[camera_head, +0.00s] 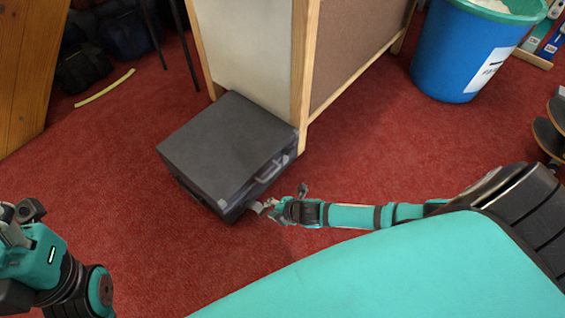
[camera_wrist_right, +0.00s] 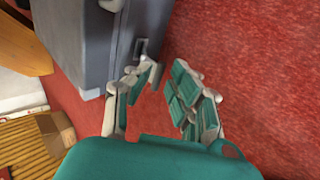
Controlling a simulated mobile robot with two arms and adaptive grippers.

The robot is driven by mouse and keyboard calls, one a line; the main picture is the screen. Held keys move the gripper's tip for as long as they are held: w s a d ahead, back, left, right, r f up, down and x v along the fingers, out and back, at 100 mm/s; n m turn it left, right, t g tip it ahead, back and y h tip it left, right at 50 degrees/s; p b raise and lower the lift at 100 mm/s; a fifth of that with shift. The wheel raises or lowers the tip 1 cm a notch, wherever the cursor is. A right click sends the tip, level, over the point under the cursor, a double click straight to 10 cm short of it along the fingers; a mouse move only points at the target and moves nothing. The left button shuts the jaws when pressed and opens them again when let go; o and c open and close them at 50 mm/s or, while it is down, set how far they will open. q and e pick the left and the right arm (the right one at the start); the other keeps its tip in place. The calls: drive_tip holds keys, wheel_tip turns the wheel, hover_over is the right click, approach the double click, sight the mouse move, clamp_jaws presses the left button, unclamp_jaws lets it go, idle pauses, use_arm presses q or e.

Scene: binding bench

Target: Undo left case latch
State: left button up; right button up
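The dark grey case (camera_head: 225,145) lies flat on the red carpet, its lid down. Its front side with the handle (camera_head: 270,169) faces the lower right. My right gripper (camera_head: 272,205) is at the case's near front corner. In the right wrist view, the case (camera_wrist_right: 82,35) is at the upper left, with a small metal latch (camera_wrist_right: 140,47) on its front face. My right gripper (camera_wrist_right: 168,84) is open and empty, its left finger close to that face just below the latch; contact is unclear. My left gripper (camera_head: 18,222) is at the left edge, away from the case, partly cut off.
A wooden-framed board cabinet (camera_head: 300,70) stands right behind the case. A blue bin (camera_head: 460,50) is at the upper right. A yellow strip (camera_head: 105,88) lies on the carpet at the left.

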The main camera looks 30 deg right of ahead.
drive_tip(key=v, duration=0.9)
drive_tip(key=shift+s+r, duration=0.15)
drive_tip(key=shift+r, duration=0.2)
